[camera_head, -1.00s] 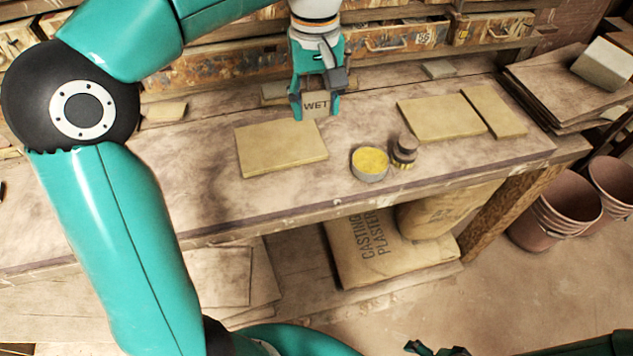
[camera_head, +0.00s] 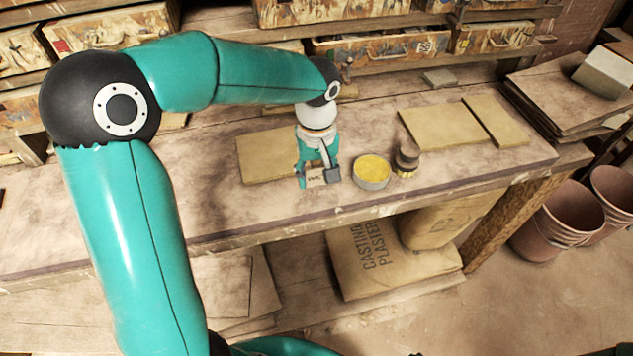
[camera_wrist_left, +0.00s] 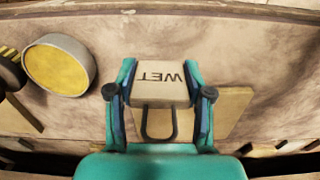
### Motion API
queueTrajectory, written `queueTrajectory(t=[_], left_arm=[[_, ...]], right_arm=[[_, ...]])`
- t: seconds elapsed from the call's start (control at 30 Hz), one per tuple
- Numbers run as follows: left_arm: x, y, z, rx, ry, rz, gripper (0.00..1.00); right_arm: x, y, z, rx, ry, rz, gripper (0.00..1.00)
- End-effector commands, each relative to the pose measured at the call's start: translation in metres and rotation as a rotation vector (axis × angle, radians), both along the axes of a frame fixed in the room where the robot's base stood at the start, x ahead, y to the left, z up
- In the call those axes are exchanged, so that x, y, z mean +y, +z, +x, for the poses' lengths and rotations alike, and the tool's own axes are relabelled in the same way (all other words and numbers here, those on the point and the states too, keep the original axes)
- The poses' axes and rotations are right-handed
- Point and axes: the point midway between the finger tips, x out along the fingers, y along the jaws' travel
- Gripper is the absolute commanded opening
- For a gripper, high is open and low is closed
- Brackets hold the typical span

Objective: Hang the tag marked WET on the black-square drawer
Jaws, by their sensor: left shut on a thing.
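The tag marked WET (camera_head: 316,176) is a small pale block held between the fingers of my left gripper (camera_head: 318,183). In the left wrist view the tag (camera_wrist_left: 160,82) shows its WET lettering upside down, with a dark wire loop (camera_wrist_left: 160,135) on the gripper's side. The left gripper is shut on it, over the bench near the front edge, left of the yellow-filled tin. Worn drawers (camera_head: 375,48) line the back; I cannot make out a black square on any. My right gripper is not in view.
Stacked boards (camera_head: 560,85) stand far right. Bench space at left is clear.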

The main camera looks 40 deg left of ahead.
Motion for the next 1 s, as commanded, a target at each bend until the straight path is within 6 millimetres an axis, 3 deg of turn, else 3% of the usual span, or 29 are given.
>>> queueTrajectory(t=[0.2,0.63,0.67,0.8,1.0], left_arm=[[0.000,-0.027,-0.001,0.003,0.002,0.000,0.27],[0.000,-0.034,0.000,0.001,0.002,0.000,0.27],[0.000,-0.033,0.000,0.001,0.002,-0.001,0.53],[0.000,-0.032,0.000,0.001,0.002,0.000,0.76],[0.001,-0.032,-0.001,0.001,0.002,0.000,0.76]], right_arm=[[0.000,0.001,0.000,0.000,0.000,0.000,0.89],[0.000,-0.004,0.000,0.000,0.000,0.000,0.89],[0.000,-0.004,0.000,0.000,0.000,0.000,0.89],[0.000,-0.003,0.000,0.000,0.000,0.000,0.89],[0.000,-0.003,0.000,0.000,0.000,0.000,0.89]])
